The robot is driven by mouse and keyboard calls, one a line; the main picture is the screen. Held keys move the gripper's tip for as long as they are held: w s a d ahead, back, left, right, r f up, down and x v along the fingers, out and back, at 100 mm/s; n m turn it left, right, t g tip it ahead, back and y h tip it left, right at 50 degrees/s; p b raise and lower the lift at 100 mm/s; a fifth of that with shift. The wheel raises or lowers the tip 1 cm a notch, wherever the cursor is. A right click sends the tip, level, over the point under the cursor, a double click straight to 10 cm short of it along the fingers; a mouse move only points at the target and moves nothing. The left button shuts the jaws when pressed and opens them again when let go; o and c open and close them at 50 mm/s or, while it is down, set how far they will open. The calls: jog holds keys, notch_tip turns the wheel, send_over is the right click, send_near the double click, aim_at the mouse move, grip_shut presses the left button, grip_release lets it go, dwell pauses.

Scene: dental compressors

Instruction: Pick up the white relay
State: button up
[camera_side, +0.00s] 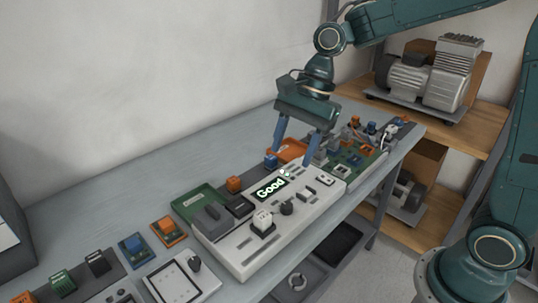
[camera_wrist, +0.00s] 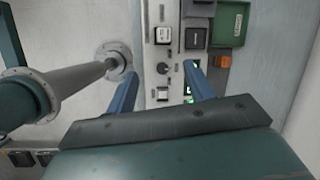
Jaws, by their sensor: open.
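The white relay (camera_side: 262,219) stands upright in a black socket on the pale test panel (camera_side: 235,258), in front of the lit "Good" display (camera_side: 270,190). In the wrist view a white block that looks like the relay (camera_wrist: 163,35) shows near the top middle, beyond the fingertips. My gripper (camera_side: 294,155) is open and empty, with its blue fingers pointing down above the panel's far right end, up and to the right of the relay. Its spread fingers (camera_wrist: 158,75) also show in the wrist view, with panel parts between them.
A dark relay (camera_side: 240,206) and a black knob (camera_side: 287,207) flank the white relay. Blue (camera_side: 136,247) and orange (camera_side: 168,231) modules sit left. A green circuit board (camera_side: 352,156) is right.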

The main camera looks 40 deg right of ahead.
jog(key=shift+w+a+f+m+g+y, duration=0.2)
jog(key=shift+w+a+f+m, duration=0.1)
jog(key=shift+w+f+m, duration=0.35)
jog(key=shift+w+a+f+m+g+y, duration=0.2)
jog(key=shift+w+a+f+m, duration=0.05)
jog(key=shift+w+f+m, duration=0.35)
send_over(264, 213)
jog(key=d, duration=0.2)
jog(key=shift+a+f, duration=0.1)
jog(key=shift+f, duration=3.9)
jog(key=shift+f, duration=0.1)
jog(key=shift+x, duration=2.5)
jog(key=shift+c, duration=0.4)
jog(key=c, duration=1.1)
jog(key=shift+o, duration=0.2)
